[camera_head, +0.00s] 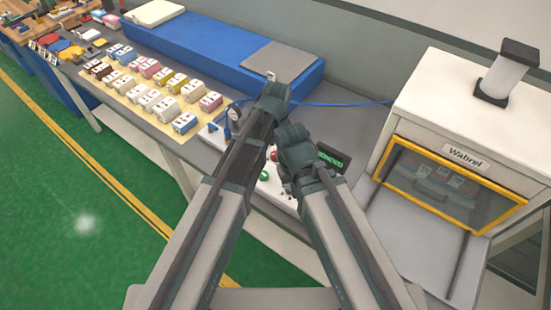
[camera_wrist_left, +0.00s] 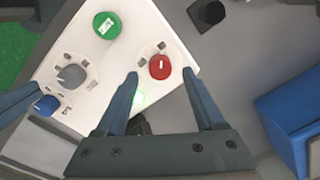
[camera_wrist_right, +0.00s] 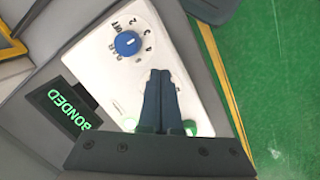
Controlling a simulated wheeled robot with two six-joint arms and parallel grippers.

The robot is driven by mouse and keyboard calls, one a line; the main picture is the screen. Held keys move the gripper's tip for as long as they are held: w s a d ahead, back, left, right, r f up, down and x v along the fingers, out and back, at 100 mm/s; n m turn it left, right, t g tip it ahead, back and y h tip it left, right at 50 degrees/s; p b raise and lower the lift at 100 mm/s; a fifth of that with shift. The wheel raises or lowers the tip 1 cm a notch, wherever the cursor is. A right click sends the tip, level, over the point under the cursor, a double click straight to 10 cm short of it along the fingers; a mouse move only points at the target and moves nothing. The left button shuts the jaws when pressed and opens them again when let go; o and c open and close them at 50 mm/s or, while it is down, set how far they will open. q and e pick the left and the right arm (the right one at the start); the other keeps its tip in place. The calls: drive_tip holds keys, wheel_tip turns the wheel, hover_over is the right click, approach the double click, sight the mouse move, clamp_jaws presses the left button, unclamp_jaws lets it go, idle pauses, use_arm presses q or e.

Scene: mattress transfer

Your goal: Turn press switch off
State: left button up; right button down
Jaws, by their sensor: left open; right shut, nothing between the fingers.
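A white control panel (camera_wrist_left: 105,75) carries a red switch (camera_wrist_left: 160,66) with a small white mark, a green button (camera_wrist_left: 107,25), a grey knob (camera_wrist_left: 72,76) and a blue knob (camera_wrist_left: 47,104). My left gripper (camera_wrist_left: 159,75) is open, and its fingertips lie on either side of the red switch in the left wrist view. I cannot tell whether they touch it. In the right wrist view my right gripper (camera_wrist_right: 160,72) is shut and empty over the panel, pointing toward the blue dial knob (camera_wrist_right: 127,43). In the head view my arms hide much of the panel.
A dark display (camera_wrist_right: 66,108) with green letters "BONDED" stands beside the panel. A white press box (camera_head: 440,110) with a yellow-framed window is at the right. A blue mattress-like block (camera_head: 210,50) and several small coloured blocks (camera_head: 150,98) lie on the table left of my arms.

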sight(275, 156)
use_arm(q)
wheel_tip(275, 156, down, 3)
drive_tip(key=shift+r+b, duration=0.2)
drive_tip(key=shift+b, duration=0.6)
use_arm(e)
wheel_tip(275, 156, down, 2)
drive_tip(key=shift+f, duration=0.25)
use_arm(q)
drive_tip(key=shift+r, duration=0.1)
clamp_jaws()
